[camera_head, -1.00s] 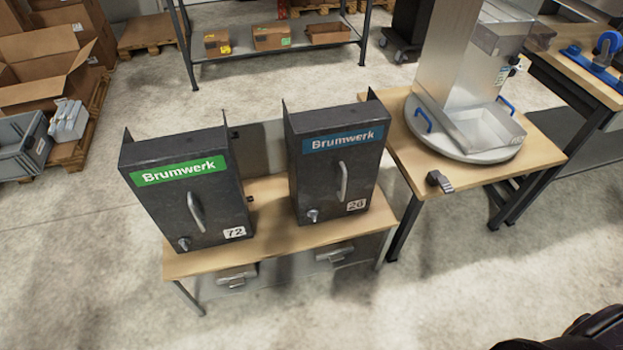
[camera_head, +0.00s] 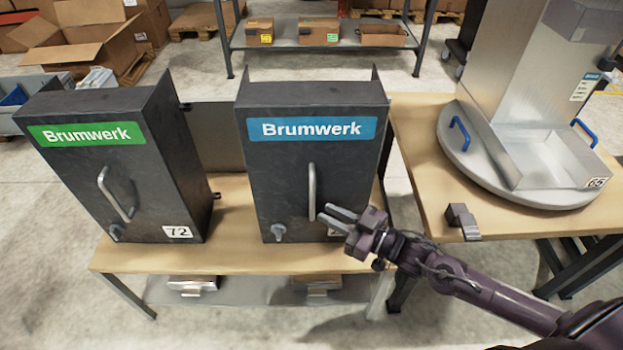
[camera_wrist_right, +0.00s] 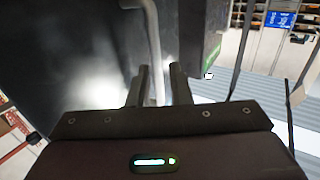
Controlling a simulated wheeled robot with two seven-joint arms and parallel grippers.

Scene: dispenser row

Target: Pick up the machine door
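Two dark machine doors stand side by side on a wooden-topped bench: the green-labelled Brumwerk door (camera_head: 84,170), numbered 72, and the blue-labelled Brumwerk door (camera_head: 285,165), whose number plate is partly hidden by my gripper. Each has a grey bar handle and a small knob. My right gripper (camera_head: 327,214) is open at the lower end of the blue-labelled door's handle (camera_head: 312,190). In the right wrist view, its two fingers (camera_wrist_right: 160,86) are apart, and the handle (camera_wrist_right: 154,35) runs down into line with the gap between them. Contact cannot be told. My left gripper is not in view.
The bench (camera_head: 235,262) has bare wood in front of the doors. To the right, a second table (camera_head: 420,165) holds a metal dispenser on a round base (camera_head: 475,165) and a small dark block (camera_head: 462,222). A shelf and cardboard boxes stand behind.

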